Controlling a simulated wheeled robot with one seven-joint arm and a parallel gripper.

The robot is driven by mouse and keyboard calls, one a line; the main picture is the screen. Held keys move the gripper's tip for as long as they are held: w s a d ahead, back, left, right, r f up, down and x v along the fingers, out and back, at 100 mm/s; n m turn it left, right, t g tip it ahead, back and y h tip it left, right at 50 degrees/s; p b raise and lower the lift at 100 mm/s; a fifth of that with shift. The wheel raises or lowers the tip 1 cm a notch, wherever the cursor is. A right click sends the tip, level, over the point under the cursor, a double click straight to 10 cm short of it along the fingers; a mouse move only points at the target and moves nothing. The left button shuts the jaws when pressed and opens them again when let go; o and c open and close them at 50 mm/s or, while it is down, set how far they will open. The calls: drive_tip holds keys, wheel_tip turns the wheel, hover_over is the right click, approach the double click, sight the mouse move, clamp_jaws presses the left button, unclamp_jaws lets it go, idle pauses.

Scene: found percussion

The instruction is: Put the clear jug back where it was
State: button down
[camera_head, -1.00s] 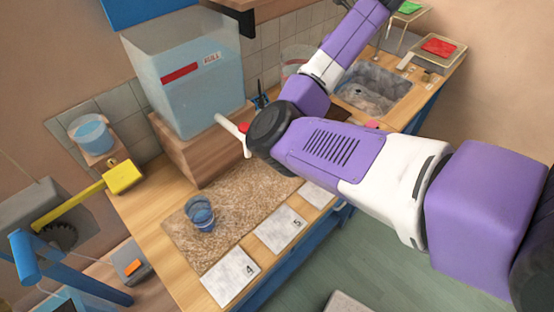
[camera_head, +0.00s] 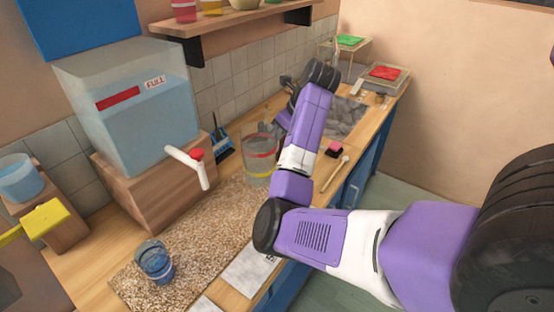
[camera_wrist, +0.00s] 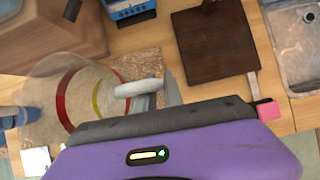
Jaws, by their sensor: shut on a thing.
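The clear jug (camera_head: 258,170), with a red band and a yellow band, appears upright in the head view by the far right end of the speckled mat (camera_head: 210,235). I cannot tell whether its base touches the surface. In the wrist view the jug (camera_wrist: 85,95) is at the left, its pale handle (camera_wrist: 138,88) reaching to my gripper (camera_wrist: 160,92). My gripper is shut on the handle. In the head view my arm hides the gripper's fingers and part of the jug's right side.
A water tank (camera_head: 140,115) with a red-topped tap (camera_head: 190,165) stands left of the jug on a wooden block. A blue cup (camera_head: 153,262) stands on the mat.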

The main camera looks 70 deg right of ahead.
drive_tip(key=shift+f+p, duration=0.35)
drive_tip(key=shift+f, duration=2.6)
drive_tip(key=c, duration=1.5)
unclamp_jaws()
drive_tip(key=shift+o, duration=0.2)
drive_tip(key=shift+r, duration=0.3)
drive_tip(key=p+v, duration=0.8)
drive_tip(key=v, duration=0.3)
drive_tip(key=shift+s+r, duration=0.25)
drive_tip(key=shift+f, duration=0.1)
